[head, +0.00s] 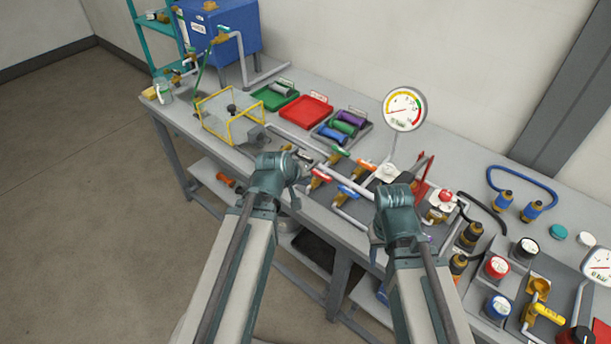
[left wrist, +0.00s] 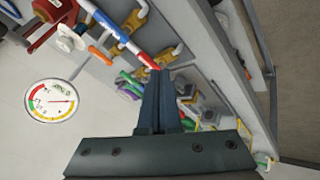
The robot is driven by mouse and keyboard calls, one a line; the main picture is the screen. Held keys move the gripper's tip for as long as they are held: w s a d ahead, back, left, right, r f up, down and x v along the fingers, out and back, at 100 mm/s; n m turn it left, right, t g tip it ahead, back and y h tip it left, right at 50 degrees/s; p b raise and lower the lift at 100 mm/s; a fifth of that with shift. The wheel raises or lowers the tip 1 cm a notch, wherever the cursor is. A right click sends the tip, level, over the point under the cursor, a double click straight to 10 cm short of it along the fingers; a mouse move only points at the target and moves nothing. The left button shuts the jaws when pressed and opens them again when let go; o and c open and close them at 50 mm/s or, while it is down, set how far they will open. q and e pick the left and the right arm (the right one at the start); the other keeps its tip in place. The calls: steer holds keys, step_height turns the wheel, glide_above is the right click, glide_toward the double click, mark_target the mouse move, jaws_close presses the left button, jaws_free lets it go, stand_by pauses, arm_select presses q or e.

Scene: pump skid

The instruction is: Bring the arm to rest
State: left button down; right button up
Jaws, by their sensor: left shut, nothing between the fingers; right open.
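My left gripper (head: 303,156) is over the front part of the bench, near the red- and blue-handled valves, mostly hidden behind its own wrist in the head view. In the left wrist view its two fingers (left wrist: 161,76) are together with nothing between them. My right gripper (head: 398,192) is above the bench's front edge, right of the valves. It is open, though its fingers are largely hidden behind the wrist.
Knobs and connectors crowd the right end. The floor (head: 75,180) at left is clear.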

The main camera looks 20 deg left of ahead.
arm_select(q)
steer(key=shift+s+d+r, duration=0.1)
steer(key=shift+s, duration=0.05)
stand_by(0.4)
steer(key=s+d+f+m+g+y, duration=0.3)
steer(key=s+d+m+g, duration=0.4)
steer(key=s, duration=0.8)
steer(key=d+f+m, duration=0.1)
steer(key=d+m, duration=0.2)
steer(key=d, duration=0.2)
steer(key=shift+s+d+g, duration=0.2)
steer(key=shift+d+g, duration=0.1)
steer(key=shift+d, duration=0.1)
